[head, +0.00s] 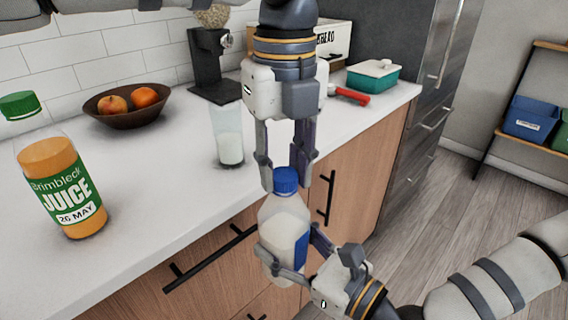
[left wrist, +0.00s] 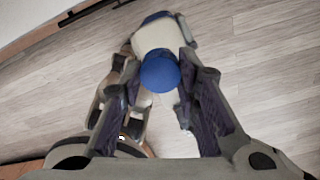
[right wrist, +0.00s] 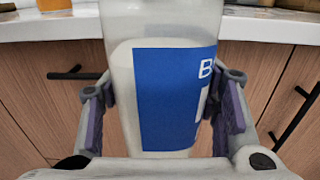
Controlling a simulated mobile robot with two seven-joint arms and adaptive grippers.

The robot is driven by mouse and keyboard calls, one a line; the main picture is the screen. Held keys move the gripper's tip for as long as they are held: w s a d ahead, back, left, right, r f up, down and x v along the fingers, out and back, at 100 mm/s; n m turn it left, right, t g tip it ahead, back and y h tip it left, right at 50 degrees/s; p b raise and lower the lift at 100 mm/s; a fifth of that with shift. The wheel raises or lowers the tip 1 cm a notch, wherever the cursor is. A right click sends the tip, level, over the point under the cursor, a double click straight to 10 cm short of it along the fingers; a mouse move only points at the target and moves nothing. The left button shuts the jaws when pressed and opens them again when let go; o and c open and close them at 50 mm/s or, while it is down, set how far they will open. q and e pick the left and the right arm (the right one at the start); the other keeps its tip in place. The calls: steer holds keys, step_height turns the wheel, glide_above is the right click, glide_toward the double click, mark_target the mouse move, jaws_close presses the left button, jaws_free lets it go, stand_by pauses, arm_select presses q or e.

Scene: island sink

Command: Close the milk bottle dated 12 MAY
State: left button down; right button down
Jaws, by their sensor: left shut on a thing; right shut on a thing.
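The milk bottle (head: 283,228) is clear, partly filled with white milk, with a blue label (right wrist: 175,98). It is held upright in front of the counter edge. No date on it is readable. My right gripper (head: 285,262), from the lower right, is shut around the bottle's lower body. The blue cap (head: 286,181) sits at the top of the bottle's neck; whether it is fully seated cannot be told. My left gripper (head: 284,172) points down from above and is shut on the cap, which also shows between its fingers in the left wrist view (left wrist: 160,71).
On the white counter (head: 150,200) stand a juice bottle (head: 62,185) dated 26 MAY, a glass with milk (head: 229,140), a fruit bowl (head: 130,112), a coffee grinder (head: 210,65) and a teal box (head: 373,78). Cabinet handles (head: 210,255) jut out below. Open floor lies to the right.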

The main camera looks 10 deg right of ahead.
arm_select(q)
steer(key=m, duration=1.9)
steer(key=shift+m, duration=0.3)
steer(key=m, duration=1.2)
steer(key=shift+m, duration=0.4)
steer(key=c, duration=1.2)
jaws_free()
